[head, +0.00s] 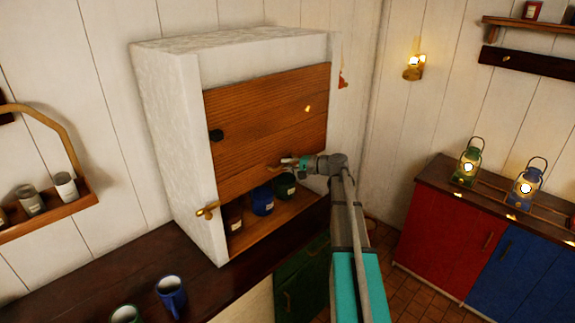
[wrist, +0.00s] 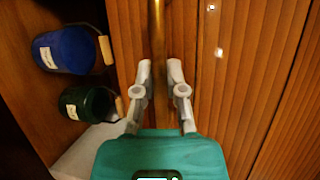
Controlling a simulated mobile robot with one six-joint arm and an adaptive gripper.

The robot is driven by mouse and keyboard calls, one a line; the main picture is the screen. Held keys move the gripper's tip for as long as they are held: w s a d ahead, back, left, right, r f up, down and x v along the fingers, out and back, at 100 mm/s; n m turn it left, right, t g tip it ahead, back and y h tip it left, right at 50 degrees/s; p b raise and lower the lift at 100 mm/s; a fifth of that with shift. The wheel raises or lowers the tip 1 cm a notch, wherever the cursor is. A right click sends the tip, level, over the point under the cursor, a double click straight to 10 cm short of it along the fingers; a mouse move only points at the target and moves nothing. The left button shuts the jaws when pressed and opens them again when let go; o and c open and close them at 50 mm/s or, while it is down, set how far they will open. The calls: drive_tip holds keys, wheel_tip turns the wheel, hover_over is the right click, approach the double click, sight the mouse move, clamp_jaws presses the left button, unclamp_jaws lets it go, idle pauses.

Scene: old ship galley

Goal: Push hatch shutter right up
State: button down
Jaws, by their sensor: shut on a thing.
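The hatch shutter (head: 255,125) is a brown plank panel in the front of a white cabinet (head: 170,110). It covers the upper part of the opening, with a gap below its lower edge. My gripper (head: 303,162) is at that lower edge, right of its middle. In the wrist view, my gripper's fingers (wrist: 160,82) are closed on a narrow brass-coloured handle or bar (wrist: 156,30) along the shutter (wrist: 240,75). The fingers and my wrist hide part of the handle.
Inside the gap stand a blue pail (head: 262,201), a green pail (head: 285,186) and a dark red one (head: 235,217). A brass latch (head: 205,211) sits at the cabinet's lower left. Mugs (head: 171,294) stand on the dark counter in front. Lanterns (head: 526,182) stand on the right cupboards.

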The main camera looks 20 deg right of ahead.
sight(278, 145)
wheel_tip(278, 145, up, 8)
drive_tip(key=p, duration=0.6)
drive_tip(key=shift+f, duration=0.2)
drive_tip(key=shift+w+p, duration=0.1)
drive_tip(key=shift+p, duration=0.2)
drive_tip(key=c, duration=0.7)
unclamp_jaws()
drive_tip(key=shift+r, duration=0.15)
drive_tip(key=shift+f, duration=0.25)
wheel_tip(278, 145, down, 25)
drive_tip(key=b, duration=2.5)
drive_tip(key=s+a+p+v, duration=0.1)
drive_tip(key=p+v, duration=0.1)
drive_tip(key=v, duration=1.2)
drive_tip(key=shift+s+a+f+n+g+h+b, duration=0.1)
drive_tip(key=shift+s+a+f+n+g, duration=0.15)
drive_tip(key=shift+a+f+g, duration=0.7)
drive_tip(key=shift+s+a+f+n+g+h+b, duration=0.15)
drive_tip(key=shift+s+a+f+n, duration=0.25)
drive_tip(key=shift+a, duration=1.15)
drive_tip(key=shift+s+a+f+n+g+h+b, duration=0.15)
drive_tip(key=shift+a+f+g, duration=0.25)
drive_tip(key=shift+a+f, duration=0.65)
